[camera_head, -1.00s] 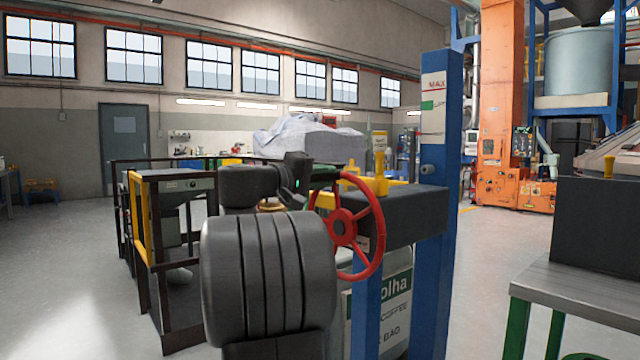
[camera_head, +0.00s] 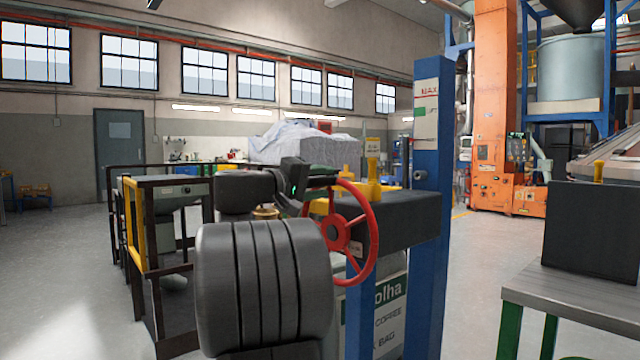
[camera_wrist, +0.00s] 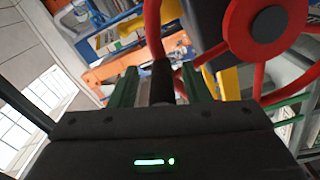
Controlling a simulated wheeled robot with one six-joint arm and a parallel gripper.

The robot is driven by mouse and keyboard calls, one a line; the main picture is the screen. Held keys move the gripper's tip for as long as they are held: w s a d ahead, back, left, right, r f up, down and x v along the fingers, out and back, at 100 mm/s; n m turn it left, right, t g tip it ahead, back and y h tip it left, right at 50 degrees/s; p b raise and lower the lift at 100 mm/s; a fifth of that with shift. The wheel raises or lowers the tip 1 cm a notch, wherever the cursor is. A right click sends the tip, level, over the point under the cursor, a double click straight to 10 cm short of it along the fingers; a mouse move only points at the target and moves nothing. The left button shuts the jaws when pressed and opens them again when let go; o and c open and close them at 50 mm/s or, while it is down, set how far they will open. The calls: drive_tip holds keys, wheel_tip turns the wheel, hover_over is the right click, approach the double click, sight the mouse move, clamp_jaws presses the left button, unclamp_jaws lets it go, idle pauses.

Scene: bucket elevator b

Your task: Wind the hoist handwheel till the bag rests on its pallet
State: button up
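The red handwheel (camera_head: 372,222) stands on the side of a dark beam between blue posts, partly behind my arm. In the wrist view its red rim and hub (camera_wrist: 269,24) fill the upper right. My gripper (camera_head: 325,180) is at the wheel's upper left rim. In the wrist view my gripper's green fingers (camera_wrist: 162,72) stand either side of the wheel's dark handle (camera_wrist: 163,82), with gaps that look open. The white coffee bag (camera_head: 388,318) with a green label is below the beam; its left part is hidden behind my arm. Its bottom and the pallet are out of view.
A blue post (camera_head: 430,200) with a MAX label (camera_head: 432,90) rises right of the wheel. Yellow fittings (camera_head: 373,180) sit on the beam. A metal-topped table (camera_head: 575,300) with a dark box stands at right. A dark-framed structure (camera_head: 165,250) stands at left; floor beyond is clear.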

drive_tip(key=p+v, duration=0.2)
drive_tip(key=v, duration=1.1)
drive_tip(key=shift+s+a+p, duration=0.25)
drive_tip(key=shift+a+p, duration=0.05)
drive_tip(key=shift+a, duration=0.05)
drive_tip(key=b+x, duration=0.2)
drive_tip(key=x, duration=1.2)
drive_tip(key=shift+b, duration=0.3)
drive_tip(key=shift+a, duration=0.15)
